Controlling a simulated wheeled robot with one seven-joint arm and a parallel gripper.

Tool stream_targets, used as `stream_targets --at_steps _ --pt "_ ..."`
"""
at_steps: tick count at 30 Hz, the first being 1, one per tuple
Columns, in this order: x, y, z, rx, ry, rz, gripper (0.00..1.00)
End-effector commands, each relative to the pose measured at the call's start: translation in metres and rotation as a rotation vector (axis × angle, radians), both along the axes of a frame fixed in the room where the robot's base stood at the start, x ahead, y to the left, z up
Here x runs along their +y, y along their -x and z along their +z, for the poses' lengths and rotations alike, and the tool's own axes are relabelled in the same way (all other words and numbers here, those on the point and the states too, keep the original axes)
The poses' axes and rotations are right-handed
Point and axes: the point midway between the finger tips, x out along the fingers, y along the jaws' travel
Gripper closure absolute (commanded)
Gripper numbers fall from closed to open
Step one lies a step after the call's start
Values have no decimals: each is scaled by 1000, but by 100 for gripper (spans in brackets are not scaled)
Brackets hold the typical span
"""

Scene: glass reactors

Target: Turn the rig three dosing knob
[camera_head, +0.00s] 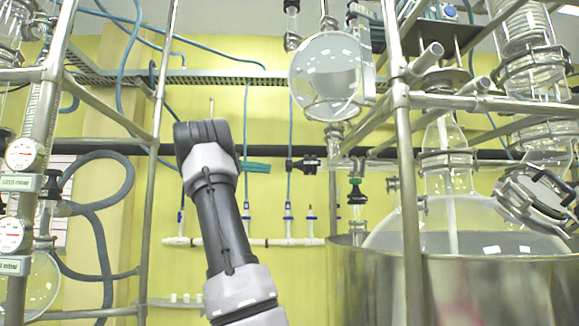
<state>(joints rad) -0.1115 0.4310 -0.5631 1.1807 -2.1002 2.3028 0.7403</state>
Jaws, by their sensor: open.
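My arm rises from the bottom centre-left and its dark upper joint stands in front of the yellow wall. My gripper does not show; the arm's visible end has no fingers in sight. I cannot tell which fitting is the rig three dosing knob, as no rig number is readable. A black fitting (303,165) sticks out to the left of the glassware below the round glass flask (325,77). A teal piece (256,167) shows between it and my arm. A black fitting with a green collar (357,192) hangs to the right.
Metal frame posts (408,200) and bars cross the right side. A large steel vessel (470,292) holds a big glass flask (452,217) at lower right. Gauges (20,154) and dark hoses (98,240) crowd the left. A white pipe manifold (265,242) runs along the back wall.

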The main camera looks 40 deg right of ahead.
Motion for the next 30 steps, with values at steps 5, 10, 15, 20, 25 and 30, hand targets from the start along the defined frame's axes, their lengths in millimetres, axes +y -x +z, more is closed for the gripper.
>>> stream_targets --at_steps 5,10,15,20,25,30 --pt "6 -10 14 -42 144 -48 8" --pt "-9 3 15 -44 152 -52 8" --pt "-34 25 15 -43 150 -52 8" --pt "-55 43 15 -42 150 -51 8" --pt "-69 54 15 -42 150 -49 8" --pt "-74 57 14 -42 149 -48 8"
